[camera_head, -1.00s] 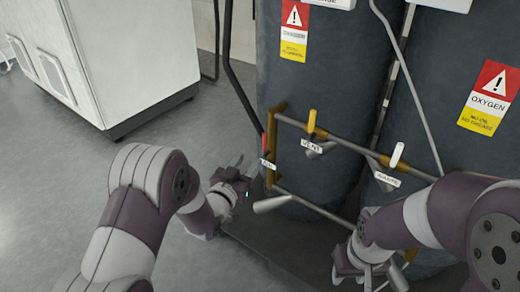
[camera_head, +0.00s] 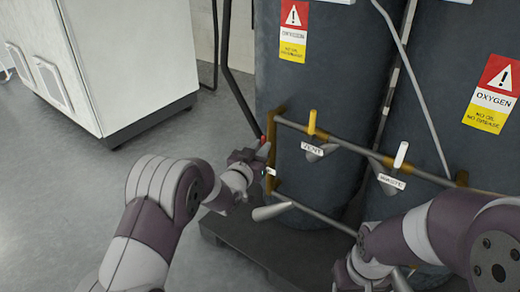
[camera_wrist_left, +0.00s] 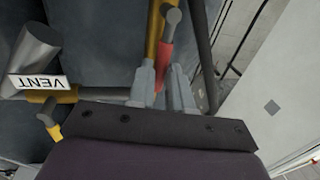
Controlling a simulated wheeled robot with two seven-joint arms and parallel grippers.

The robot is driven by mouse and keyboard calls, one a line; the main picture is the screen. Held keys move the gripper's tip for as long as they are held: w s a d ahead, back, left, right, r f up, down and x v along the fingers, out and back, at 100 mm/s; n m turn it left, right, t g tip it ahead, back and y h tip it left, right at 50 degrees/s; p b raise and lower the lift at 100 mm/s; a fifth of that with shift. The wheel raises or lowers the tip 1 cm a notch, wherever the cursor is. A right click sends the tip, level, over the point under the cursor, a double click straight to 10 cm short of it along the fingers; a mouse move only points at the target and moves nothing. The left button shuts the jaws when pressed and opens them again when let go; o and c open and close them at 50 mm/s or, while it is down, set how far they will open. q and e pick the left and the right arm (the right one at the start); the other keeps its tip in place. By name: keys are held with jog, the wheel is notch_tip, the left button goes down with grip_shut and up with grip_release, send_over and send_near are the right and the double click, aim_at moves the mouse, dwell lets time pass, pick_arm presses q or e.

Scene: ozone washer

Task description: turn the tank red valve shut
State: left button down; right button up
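The red valve handle (camera_head: 263,146) is at the left end of the tank's pipework, by a yellow-brown upright pipe. In the left wrist view the red handle (camera_wrist_left: 166,66) runs down between my two grey fingers. My left gripper (camera_head: 254,155) is at the handle, with a finger on each side of it (camera_wrist_left: 163,84). I cannot tell whether the fingers press on it. The handle's lower end is partly hidden by the gripper. My right gripper (camera_head: 352,274) is low at the bottom, away from the red valve; its fingers are not clear.
Yellow (camera_head: 312,122) and white (camera_head: 401,155) valve handles stand along the pipe, with VENT (camera_head: 312,149) and another label below. Dark tanks (camera_head: 330,90) stand behind on a dark base (camera_head: 240,236). A white cabinet (camera_head: 135,60) is at the back left. Floor at left is clear.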

pick_arm(q)
jog(key=w+a+f+n+g+h+p, duration=0.1)
jog(key=w+a+f+n+g+p, duration=0.2)
jog(key=n+p, duration=1)
jog(key=shift+w+a+f+n+g+h+p, duration=0.35)
jog(key=shift+a+f+n, duration=0.7)
jog(key=shift+f+n, duration=0.3)
jog(key=c, duration=1)
grip_release()
jog(key=shift+r, duration=0.1)
jog(key=shift+c, duration=0.2)
